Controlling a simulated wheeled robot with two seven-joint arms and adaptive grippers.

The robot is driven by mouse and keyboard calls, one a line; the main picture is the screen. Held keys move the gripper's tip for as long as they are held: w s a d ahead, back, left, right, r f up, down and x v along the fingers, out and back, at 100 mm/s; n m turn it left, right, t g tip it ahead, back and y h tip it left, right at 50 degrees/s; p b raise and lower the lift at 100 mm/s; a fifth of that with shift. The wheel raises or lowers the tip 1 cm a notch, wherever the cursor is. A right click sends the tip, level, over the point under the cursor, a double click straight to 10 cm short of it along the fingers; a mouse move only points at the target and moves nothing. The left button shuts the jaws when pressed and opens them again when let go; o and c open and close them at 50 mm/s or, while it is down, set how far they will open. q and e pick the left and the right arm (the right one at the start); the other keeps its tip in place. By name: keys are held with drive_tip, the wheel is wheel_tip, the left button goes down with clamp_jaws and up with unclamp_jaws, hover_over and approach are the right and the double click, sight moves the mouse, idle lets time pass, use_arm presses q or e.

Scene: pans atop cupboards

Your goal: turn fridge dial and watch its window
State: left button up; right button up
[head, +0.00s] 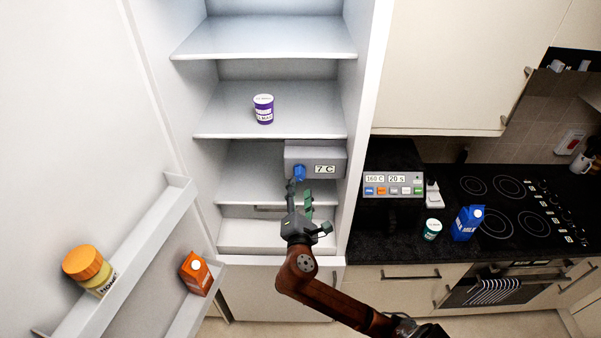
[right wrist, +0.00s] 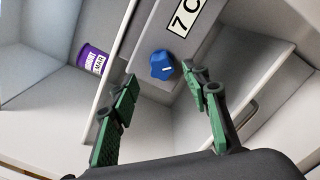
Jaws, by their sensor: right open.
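The fridge (head: 207,165) stands open. A grey control box hangs inside it, with a blue dial (head: 299,173) at its left and a window (head: 325,169) reading "7 C". In the right wrist view the blue dial (right wrist: 162,65) shows a short white mark, and the window (right wrist: 186,17) is beside it. My right gripper (head: 300,188) is in front of the dial. In the right wrist view my right gripper (right wrist: 158,80) is open and empty, its green fingers apart with the dial just beyond and between their tips. My left gripper is not in view.
A purple tub (head: 264,109) stands on a fridge shelf, left of and above the box. The open door at left holds a jar (head: 88,268) and an orange carton (head: 196,273). The right counter holds a panel (head: 393,185), a green tub (head: 432,229) and a blue milk carton (head: 467,223).

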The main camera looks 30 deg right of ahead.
sight(301, 178)
drive_tip(key=p+x, duration=0.1)
drive_tip(key=x, duration=0.5)
drive_tip(key=shift+w+d+p, duration=0.1)
drive_tip(key=shift+p, duration=0.2)
drive_tip(key=shift+w+d, duration=0.25)
drive_tip(key=shift+w, duration=0.2)
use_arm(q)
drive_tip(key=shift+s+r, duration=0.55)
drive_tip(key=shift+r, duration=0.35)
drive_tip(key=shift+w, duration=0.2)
use_arm(e)
drive_tip(key=shift+f, duration=0.1)
drive_tip(key=c, duration=1.2)
